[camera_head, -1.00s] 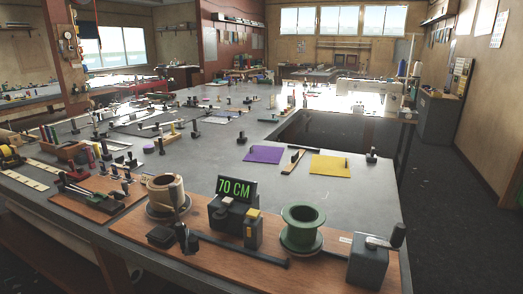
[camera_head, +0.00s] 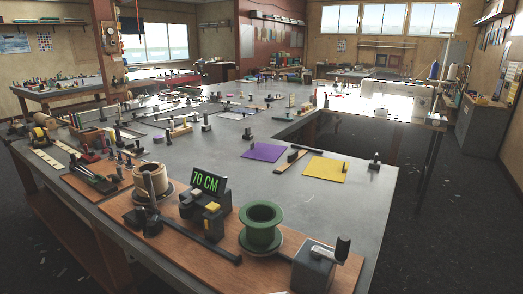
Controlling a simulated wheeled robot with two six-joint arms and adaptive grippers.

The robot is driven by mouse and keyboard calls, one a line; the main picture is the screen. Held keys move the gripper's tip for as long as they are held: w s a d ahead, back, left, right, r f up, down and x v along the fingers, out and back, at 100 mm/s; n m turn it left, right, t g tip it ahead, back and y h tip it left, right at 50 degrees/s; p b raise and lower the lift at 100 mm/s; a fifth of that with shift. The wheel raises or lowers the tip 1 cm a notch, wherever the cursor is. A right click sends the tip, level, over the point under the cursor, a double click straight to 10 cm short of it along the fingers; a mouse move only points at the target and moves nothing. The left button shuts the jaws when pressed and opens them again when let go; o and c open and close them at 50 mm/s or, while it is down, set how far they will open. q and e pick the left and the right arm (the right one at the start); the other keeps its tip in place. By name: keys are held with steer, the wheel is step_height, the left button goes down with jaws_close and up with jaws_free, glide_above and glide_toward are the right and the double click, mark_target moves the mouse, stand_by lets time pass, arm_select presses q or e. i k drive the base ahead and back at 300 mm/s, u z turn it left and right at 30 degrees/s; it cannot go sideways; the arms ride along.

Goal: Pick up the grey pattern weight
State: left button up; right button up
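Several small dark knobbed weights stand upright on the grey worktable (camera_head: 300,205). One weight (camera_head: 375,161) stands alone near the table's right edge, right of the yellow cloth. Another weight (camera_head: 247,134) stands behind the purple cloth, and another (camera_head: 206,123) stands further back. They are small and dark here, and I cannot tell which is the grey pattern weight. Neither of my grippers is in view.
A wooden board along the near edge holds a green spool (camera_head: 261,228), a "70 CM" display (camera_head: 207,182) and a grey crank block (camera_head: 315,268). Purple cloth (camera_head: 264,152) and yellow cloth (camera_head: 325,169) lie mid-table. Dark open floor (camera_head: 445,225) lies to the right.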

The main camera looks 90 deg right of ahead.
mark_target(374, 165)
steer(key=k, duration=1.65)
steer(key=z, duration=3.25)
steer(key=i, duration=1.9)
